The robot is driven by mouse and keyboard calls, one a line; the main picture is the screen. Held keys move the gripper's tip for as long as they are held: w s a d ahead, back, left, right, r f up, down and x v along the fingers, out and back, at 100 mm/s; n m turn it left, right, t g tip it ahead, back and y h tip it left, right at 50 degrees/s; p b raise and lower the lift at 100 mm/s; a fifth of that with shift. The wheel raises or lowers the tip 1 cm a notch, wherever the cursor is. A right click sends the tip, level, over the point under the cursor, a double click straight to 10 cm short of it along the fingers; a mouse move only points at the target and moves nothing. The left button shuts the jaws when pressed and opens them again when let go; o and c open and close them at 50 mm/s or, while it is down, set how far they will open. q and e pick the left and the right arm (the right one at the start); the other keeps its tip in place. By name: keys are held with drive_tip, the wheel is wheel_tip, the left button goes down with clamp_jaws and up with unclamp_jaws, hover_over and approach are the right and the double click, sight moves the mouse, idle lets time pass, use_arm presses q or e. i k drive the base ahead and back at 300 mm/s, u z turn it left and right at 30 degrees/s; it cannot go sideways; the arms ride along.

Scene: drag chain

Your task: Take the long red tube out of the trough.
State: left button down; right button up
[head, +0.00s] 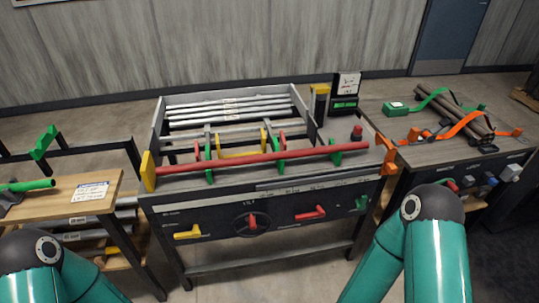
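The long red tube (245,159) lies nearly level across the front of the middle bench's open frame. It passes over green upright pieces (336,155) and in front of yellow and red ones. A yellow end piece (148,171) stands at its left end, and an orange piece (387,155) is just beyond its right end. I cannot tell how deep the tube sits in the trough. My two teal arms show only at the bottom left and bottom right. Neither gripper is in view, and nothing of mine is seen touching the tube.
Grey rods (228,112) lie in the rack behind the tube. A wooden side table (98,212) with a green-handled item is at left. The right table (425,158) holds dark tubes with green and orange straps. Coloured levers (310,213) stick out of the bench front.

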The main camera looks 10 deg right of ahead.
sight(216, 164)
drive_tip(key=i, duration=0.9)
